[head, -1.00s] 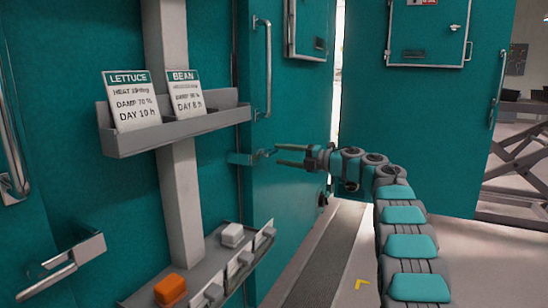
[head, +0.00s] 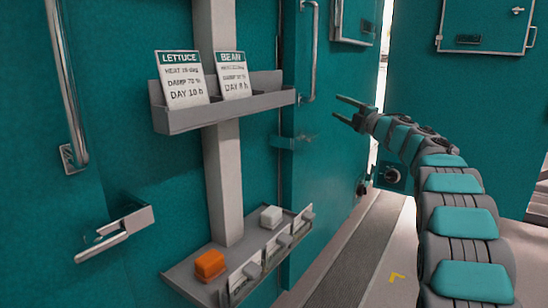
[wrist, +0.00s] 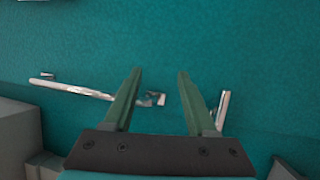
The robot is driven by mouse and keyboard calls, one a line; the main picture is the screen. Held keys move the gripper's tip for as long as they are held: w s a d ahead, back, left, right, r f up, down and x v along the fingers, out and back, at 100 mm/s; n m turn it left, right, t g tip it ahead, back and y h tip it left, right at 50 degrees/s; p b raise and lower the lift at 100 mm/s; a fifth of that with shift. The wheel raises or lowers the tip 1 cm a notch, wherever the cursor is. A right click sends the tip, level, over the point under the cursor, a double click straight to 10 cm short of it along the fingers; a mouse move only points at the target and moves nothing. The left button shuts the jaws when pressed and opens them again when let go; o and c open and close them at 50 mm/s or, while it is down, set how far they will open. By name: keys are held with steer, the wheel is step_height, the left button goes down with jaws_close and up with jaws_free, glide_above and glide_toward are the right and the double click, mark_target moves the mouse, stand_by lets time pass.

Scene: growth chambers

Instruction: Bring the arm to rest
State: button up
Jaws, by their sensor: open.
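My gripper (head: 350,110) is at the end of my teal and grey segmented arm, which reaches up from the lower right in the head view. Its two fingers are apart with nothing between them. They point left, toward the teal chamber wall and door. In the wrist view my gripper (wrist: 158,85) shows two green fingers spread in front of a teal panel. Beyond them are a silver bar handle (wrist: 75,90) on the left and a smaller silver part (wrist: 223,108) on the right. I cannot tell how far the fingertips are from the panel.
An upper grey holder (head: 225,113) bears a lettuce card (head: 183,80) and a bean card (head: 233,75). A lower shelf (head: 195,278) bears an orange block (head: 210,264) and a white block (head: 271,216). A lever handle (head: 115,235) juts out at left. Floor (head: 395,250) is open below my arm.

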steer(key=s+d+r+m+t+h, duration=0.25)
steer(key=d+m+h, duration=0.25)
steer(key=m+h, duration=0.3)
steer(key=s+d+f+m+g+h, duration=0.2)
steer(key=s+f+m+g+h, duration=0.15)
steer(key=s+f+m, duration=0.35)
steer(key=s+d+f+m+g+h, duration=0.3)
steer(key=s+f+m+h, duration=0.2)
steer(key=s, duration=0.4)
steer(key=s+a+f+m+g+y, duration=0.15)
steer(key=s+a+f+g, duration=0.25)
steer(key=s+f, duration=0.55)
steer(key=s+a+f+m+g+y, duration=0.1)
steer(key=s+a+f+m+g, duration=0.2)
steer(key=s+f, duration=0.7)
steer(key=s+a+f+g+y, duration=0.1)
steer(key=s+a+f+g, duration=0.1)
steer(key=s, duration=0.7)
steer(key=s+a+f+g+y, duration=0.1)
steer(key=s+a, duration=0.4)
steer(key=s, duration=0.5)
steer(key=s+a+f+g+y, duration=0.1)
steer(key=s+a+f+g, duration=0.2)
steer(key=s, duration=0.7)
steer(key=shift+s+a+g, duration=0.2)
steer(key=shift+a+g, duration=0.55)
steer(key=shift+g, duration=0.15)
